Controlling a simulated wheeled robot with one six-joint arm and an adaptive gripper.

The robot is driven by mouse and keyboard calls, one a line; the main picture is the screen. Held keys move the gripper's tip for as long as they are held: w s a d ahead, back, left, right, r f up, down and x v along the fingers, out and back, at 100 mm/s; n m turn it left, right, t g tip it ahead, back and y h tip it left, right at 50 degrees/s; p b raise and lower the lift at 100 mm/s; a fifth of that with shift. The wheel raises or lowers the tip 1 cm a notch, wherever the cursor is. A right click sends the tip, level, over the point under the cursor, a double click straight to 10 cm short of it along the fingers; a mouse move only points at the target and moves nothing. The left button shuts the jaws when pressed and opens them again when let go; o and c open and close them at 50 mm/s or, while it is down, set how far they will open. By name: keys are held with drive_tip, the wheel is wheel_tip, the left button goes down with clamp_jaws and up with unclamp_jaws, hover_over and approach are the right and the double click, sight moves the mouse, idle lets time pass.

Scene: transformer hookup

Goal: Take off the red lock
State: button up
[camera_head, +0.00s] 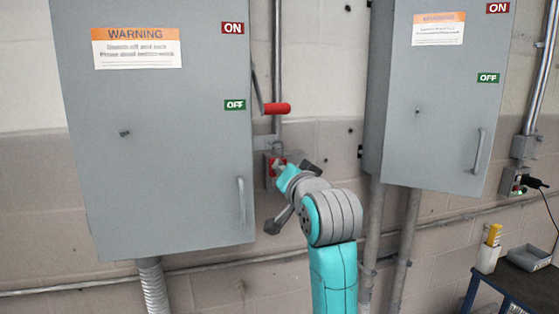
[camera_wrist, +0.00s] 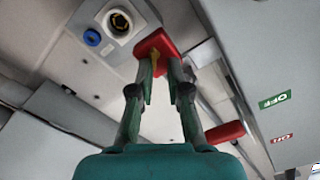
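The red lock (camera_wrist: 157,43) shows at the top middle of the wrist view, right at my fingertips, with a small yellow piece below it. In the head view the red lock (camera_head: 277,166) is a small red patch on a grey box beside the left cabinet. My gripper (camera_wrist: 160,66) reaches up to the lock, its fingers leaning inward with a gap between the tips. The tips overlap the lock's lower edge; whether they grip it is unclear. In the head view my gripper (camera_head: 282,170) is at the box, partly hidden by my arm.
The left cabinet (camera_head: 160,160) has a red-handled lever (camera_head: 277,109) beside its OFF label, just above the lock. A socket (camera_wrist: 118,22) and blue round part (camera_wrist: 92,38) are near the lock. Another cabinet (camera_head: 440,110) and a dark table (camera_head: 520,285) stand right.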

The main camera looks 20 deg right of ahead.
idle(0.3)
drive_tip(key=shift+s, duration=6.5)
drive_tip(key=s+f+n+g, duration=0.1)
drive_tip(key=s+f, duration=0.2)
drive_tip(key=f, duration=0.8)
drive_tip(key=s+f+n, duration=0.1)
drive_tip(key=s+f, duration=0.3)
drive_tip(key=f, duration=0.8)
drive_tip(key=s+f+n+g, duration=0.1)
drive_tip(key=s+f, duration=0.2)
drive_tip(key=f, duration=0.8)
drive_tip(key=s+f+n, duration=0.1)
drive_tip(key=s+f, duration=0.4)
drive_tip(key=s, duration=0.3)
drive_tip(key=s+f+n, duration=0.1)
drive_tip(key=s+f, duration=0.4)
drive_tip(key=s, duration=0.8)
drive_tip(key=s+n, duration=0.1)
drive_tip(key=s, duration=0.5)
drive_tip(key=s+n+g, duration=0.1)
drive_tip(key=s, duration=0.5)
drive_tip(key=shift+s+f, duration=0.4)
